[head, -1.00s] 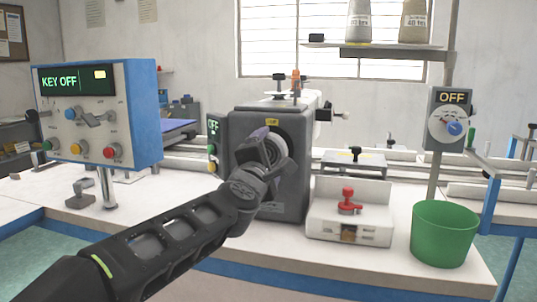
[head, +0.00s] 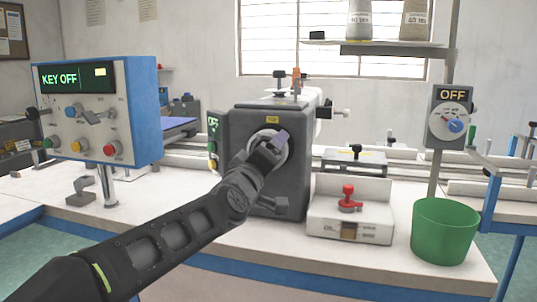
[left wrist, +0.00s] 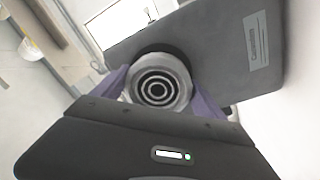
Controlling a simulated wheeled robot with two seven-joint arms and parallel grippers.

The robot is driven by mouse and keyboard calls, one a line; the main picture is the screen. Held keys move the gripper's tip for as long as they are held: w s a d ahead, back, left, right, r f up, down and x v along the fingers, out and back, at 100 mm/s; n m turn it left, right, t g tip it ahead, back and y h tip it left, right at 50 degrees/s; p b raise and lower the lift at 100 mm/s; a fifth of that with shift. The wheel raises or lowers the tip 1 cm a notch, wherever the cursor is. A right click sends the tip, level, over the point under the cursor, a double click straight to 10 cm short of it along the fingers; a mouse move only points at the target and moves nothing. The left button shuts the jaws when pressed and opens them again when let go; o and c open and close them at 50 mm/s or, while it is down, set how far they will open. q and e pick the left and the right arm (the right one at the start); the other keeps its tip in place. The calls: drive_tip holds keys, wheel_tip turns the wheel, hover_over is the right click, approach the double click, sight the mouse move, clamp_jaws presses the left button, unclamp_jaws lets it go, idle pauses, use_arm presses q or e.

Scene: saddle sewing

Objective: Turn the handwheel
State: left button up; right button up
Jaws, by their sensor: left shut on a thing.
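The handwheel (left wrist: 157,90) is a round grey knob with concentric rings, on the end face of the dark grey sewing machine head (head: 268,190). In the head view only the rim of the handwheel (head: 282,156) shows behind my gripper. My left gripper (head: 277,142) is at the handwheel, tilted. In the left wrist view its purple fingers (left wrist: 157,92) sit on either side of the handwheel, shut on it. My right gripper is not in view.
A control box (head: 97,110) reading KEY OFF stands at the left. A white box with a red knob (head: 349,198) and a green bin (head: 444,232) stand at the right. A dial panel (head: 450,118) reads OFF. A shelf with thread cones (head: 360,20) hangs above.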

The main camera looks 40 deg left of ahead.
use_arm(q)
drive_tip(key=m, duration=0.5)
drive_tip(key=shift+a+f+h, duration=0.1)
drive_tip(key=shift+f+h, duration=0.1)
drive_tip(key=shift+h, duration=0.1)
drive_tip(key=o, duration=1.3)
drive_tip(key=shift+r, duration=0.1)
drive_tip(key=shift+s, duration=0.1)
drive_tip(key=v, duration=0.7)
drive_tip(key=shift+s, duration=0.35)
